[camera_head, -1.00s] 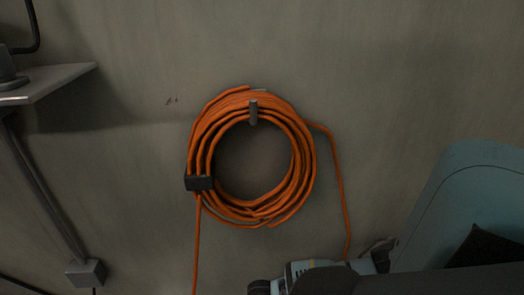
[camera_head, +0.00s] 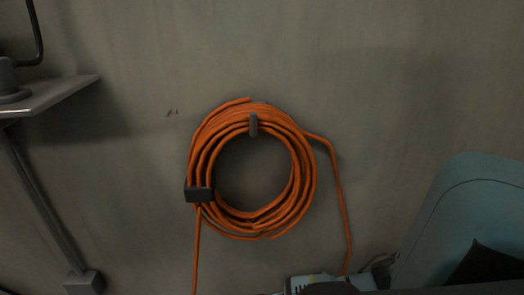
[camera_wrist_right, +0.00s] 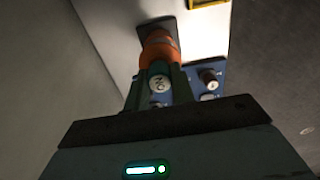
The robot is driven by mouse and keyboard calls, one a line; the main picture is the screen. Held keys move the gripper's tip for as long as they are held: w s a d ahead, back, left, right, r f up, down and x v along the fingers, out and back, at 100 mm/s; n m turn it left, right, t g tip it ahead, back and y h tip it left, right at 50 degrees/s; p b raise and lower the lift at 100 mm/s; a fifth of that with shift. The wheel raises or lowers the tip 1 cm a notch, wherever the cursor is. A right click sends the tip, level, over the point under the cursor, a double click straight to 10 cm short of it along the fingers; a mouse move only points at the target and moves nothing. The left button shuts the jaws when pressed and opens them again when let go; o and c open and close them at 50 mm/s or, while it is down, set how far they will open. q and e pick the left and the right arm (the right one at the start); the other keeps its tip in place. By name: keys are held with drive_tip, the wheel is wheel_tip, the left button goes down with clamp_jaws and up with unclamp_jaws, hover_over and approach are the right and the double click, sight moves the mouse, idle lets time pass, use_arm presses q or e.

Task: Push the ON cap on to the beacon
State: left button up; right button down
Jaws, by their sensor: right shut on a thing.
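In the right wrist view my right gripper (camera_wrist_right: 159,97) is shut on the ON cap (camera_wrist_right: 160,84), a small pale round piece with dark letters that appear upside down. Its dark green fingers stand on both sides of the cap. An orange piece (camera_wrist_right: 160,47), which looks like the beacon, is just beyond the cap, on a dark base against a white panel. The cap and the orange piece overlap in this view, and I cannot tell whether they touch. The head view shows neither of them, and my left gripper is in no view.
A blue plate (camera_wrist_right: 209,78) with knobs sits right of the fingers, close to them. A yellow-framed piece (camera_wrist_right: 208,3) is above. The head view shows a wall with a coiled orange cable (camera_head: 201,150) and a grey shelf (camera_head: 50,97) at left.

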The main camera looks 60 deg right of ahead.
drive_tip(key=c, duration=1.1)
unclamp_jaws()
drive_tip(key=shift+r+p, duration=1.85)
drive_tip(key=shift+r, duration=2)
